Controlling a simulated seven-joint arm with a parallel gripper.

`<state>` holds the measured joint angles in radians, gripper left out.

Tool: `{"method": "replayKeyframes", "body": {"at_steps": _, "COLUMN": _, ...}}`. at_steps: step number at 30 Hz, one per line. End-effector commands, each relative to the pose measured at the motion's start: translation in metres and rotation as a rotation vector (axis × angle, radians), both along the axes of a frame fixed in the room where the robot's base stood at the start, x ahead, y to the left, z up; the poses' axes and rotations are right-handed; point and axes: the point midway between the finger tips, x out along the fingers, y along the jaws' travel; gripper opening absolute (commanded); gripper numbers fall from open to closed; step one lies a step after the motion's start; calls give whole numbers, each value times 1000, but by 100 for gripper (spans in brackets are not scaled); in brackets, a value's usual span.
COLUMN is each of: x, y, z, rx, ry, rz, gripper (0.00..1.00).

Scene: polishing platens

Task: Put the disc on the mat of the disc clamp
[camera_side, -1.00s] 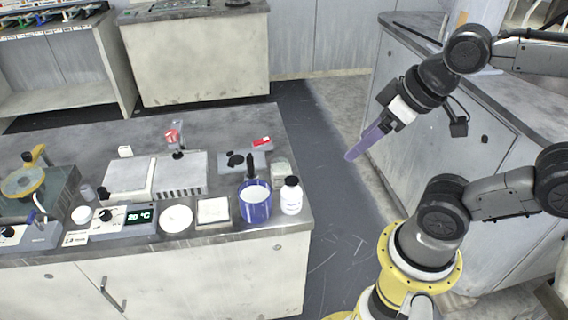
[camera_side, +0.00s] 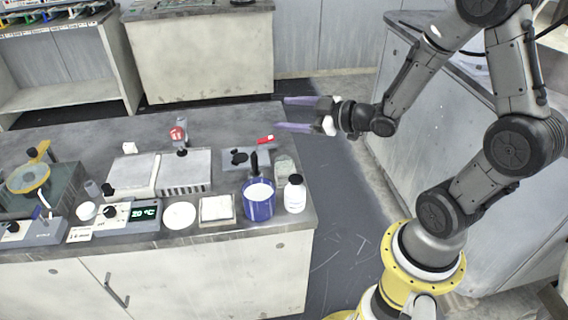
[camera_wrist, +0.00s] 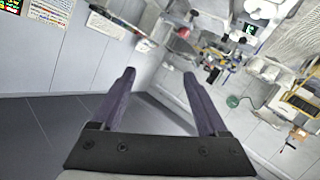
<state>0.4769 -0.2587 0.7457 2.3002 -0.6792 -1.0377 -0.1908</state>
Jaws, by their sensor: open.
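My gripper (camera_side: 292,114) is open and empty in the side view, its two purple fingers pointing left above the bench's back right corner. The open fingers also show in the wrist view (camera_wrist: 160,76), with nothing between them. A flat white disc (camera_side: 180,216) lies near the bench's front edge, left of a square white pad; I cannot tell whether it is the task's disc. A grey plate with black parts and a red handle (camera_side: 265,139) stands at the back right of the bench. It may be the disc clamp; its mat is not clear.
A blue cup (camera_side: 258,203) and a white bottle (camera_side: 295,194) stand at the bench's front right. A two-plate unit (camera_side: 183,170) with an upright red-topped post is in the middle. A machine with a yellow ring (camera_side: 28,178) is at left. Open floor (camera_side: 345,190) lies right of the bench.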

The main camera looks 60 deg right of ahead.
Motion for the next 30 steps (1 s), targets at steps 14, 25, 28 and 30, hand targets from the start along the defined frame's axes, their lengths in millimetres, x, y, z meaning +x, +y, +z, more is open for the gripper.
{"method": "replayKeyframes", "body": {"at_steps": 14, "x": -88, "y": -49, "z": -156, "rx": 392, "ry": 169, "rz": -239, "gripper": 77}}
{"method": "replayKeyframes", "body": {"at_steps": 25, "x": -46, "y": -50, "z": -173, "rx": 388, "ry": 169, "rz": -237, "gripper": 77}}
{"method": "replayKeyframes", "body": {"at_steps": 28, "x": -32, "y": -50, "z": -179, "rx": 388, "ry": 169, "rz": -238, "gripper": 77}}
{"method": "replayKeyframes", "body": {"at_steps": 30, "x": -23, "y": -50, "z": -182, "rx": 388, "ry": 169, "rz": -240, "gripper": 77}}
